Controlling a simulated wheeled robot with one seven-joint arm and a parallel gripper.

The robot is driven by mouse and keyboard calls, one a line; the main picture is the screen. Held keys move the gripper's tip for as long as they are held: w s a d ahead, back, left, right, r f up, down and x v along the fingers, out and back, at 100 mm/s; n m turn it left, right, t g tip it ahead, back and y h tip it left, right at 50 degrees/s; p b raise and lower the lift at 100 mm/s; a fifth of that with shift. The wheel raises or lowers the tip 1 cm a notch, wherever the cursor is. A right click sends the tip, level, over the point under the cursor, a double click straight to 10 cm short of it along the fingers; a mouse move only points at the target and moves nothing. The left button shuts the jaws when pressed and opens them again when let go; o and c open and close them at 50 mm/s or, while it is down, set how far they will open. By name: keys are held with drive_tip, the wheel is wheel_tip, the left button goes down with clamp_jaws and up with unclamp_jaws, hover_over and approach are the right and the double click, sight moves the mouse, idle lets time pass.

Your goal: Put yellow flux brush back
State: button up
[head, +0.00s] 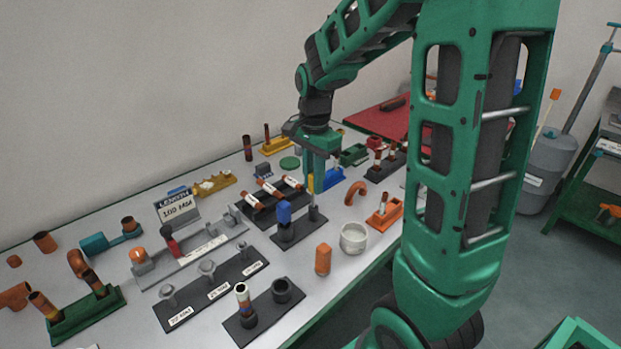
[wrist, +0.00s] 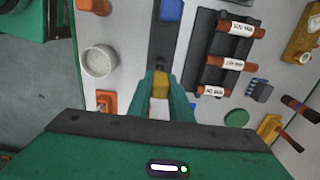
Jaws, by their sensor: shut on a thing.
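My gripper (head: 316,172) points down over the bench and is shut on the yellow flux brush (head: 311,184). In the wrist view the yellow flux brush (wrist: 160,84) shows between the two green fingers (wrist: 160,95). A dark stand (head: 299,233) lies below, with a blue brush (head: 284,212) upright at its near-left end. A grey upright piece (head: 314,213) shows at the other end, under the yellow brush. The wrist view also shows the dark stand (wrist: 157,40). The brush's lower end is hard to make out, so I cannot tell whether it touches the stand.
A dark rack (head: 257,208) with labelled copper tubes lies left of my gripper. A white cup (head: 354,237) and an orange block (head: 322,259) stand nearer the bench edge. A blue holder (head: 333,179) is close on the right. Bare bench shows around the orange block.

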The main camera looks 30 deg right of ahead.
drive_tip(key=shift+f, duration=1.05)
drive_tip(key=o, duration=1)
drive_tip(key=shift+c, duration=0.2)
wheel_tip(320, 180, up, 11)
drive_tip(key=shift+f, duration=0.2)
drive_tip(key=s+d+f+n, duration=0.2)
drive_tip(key=s+n, duration=0.2)
drive_tip(key=s, duration=0.8)
drive_tip(key=s+d+f+n, duration=0.1)
drive_tip(key=s+f+n, duration=0.2)
drive_tip(key=s, duration=1)
drive_tip(key=shift+d+f+n, duration=0.25)
drive_tip(key=shift+d+n, duration=0.1)
drive_tip(key=shift+n, duration=0.85)
